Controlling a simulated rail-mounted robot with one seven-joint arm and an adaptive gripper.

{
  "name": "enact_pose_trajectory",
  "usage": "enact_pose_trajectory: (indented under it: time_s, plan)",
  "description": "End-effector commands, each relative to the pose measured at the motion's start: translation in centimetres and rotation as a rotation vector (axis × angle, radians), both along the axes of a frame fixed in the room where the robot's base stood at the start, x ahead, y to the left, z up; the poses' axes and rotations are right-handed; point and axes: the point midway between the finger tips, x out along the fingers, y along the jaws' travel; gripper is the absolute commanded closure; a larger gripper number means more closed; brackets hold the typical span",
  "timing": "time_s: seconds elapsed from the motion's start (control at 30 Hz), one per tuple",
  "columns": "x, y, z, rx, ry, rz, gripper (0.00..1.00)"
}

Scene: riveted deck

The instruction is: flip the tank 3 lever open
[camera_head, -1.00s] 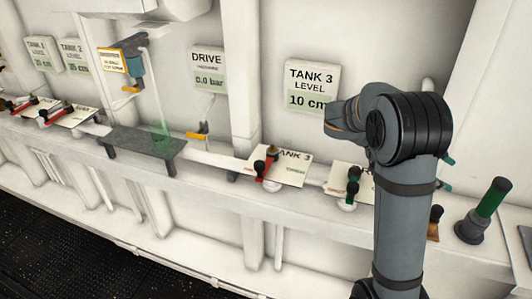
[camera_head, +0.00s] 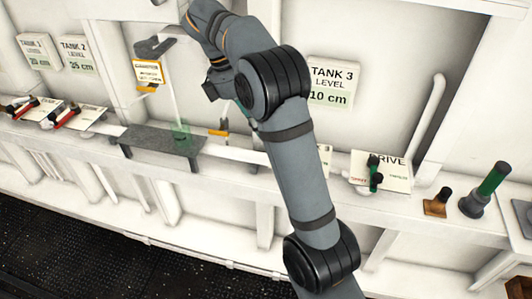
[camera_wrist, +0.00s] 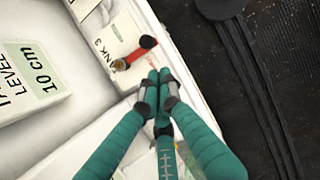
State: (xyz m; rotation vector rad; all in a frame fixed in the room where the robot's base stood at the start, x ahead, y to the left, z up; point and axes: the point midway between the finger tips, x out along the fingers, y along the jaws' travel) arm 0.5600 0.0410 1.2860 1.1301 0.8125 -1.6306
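The tank 3 lever (camera_wrist: 139,50) shows in the wrist view as a red bar with a black end and a brass-coloured knob. It lies across the white TANK 3 plate (camera_wrist: 112,29). My gripper (camera_wrist: 159,76) has teal fingers with their tips close together, with nothing seen between them. The tips appear just below the lever in the picture, apart from it; the depth gap is hard to judge. In the head view my arm hides the lever and most of the gripper. The TANK 3 level sign (camera_head: 331,84) reads 10 cm.
The DRIVE plate (camera_head: 382,171) with a green and black lever is right of my arm. A green-handled post (camera_head: 487,190) stands further right. A dark bench (camera_head: 161,140) with a greenish clear cup (camera_head: 181,131) is left. Tank 1 and 2 levers (camera_head: 60,117) are far left.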

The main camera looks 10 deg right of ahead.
Motion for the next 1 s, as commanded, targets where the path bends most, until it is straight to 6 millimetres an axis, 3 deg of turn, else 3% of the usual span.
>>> enact_pose_trajectory:
  time_s: [0.27,0.7,1.0]
  plan:
    - [-0.1,-0.3,-0.6,-0.003,0.001,-0.001,1.00]
    - [-0.9,-2.6,-7.2,-0.003,0.001,-0.001,1.00]
    - [-1.2,-3.4,-9.3,-0.002,-0.001,-0.002,1.00]
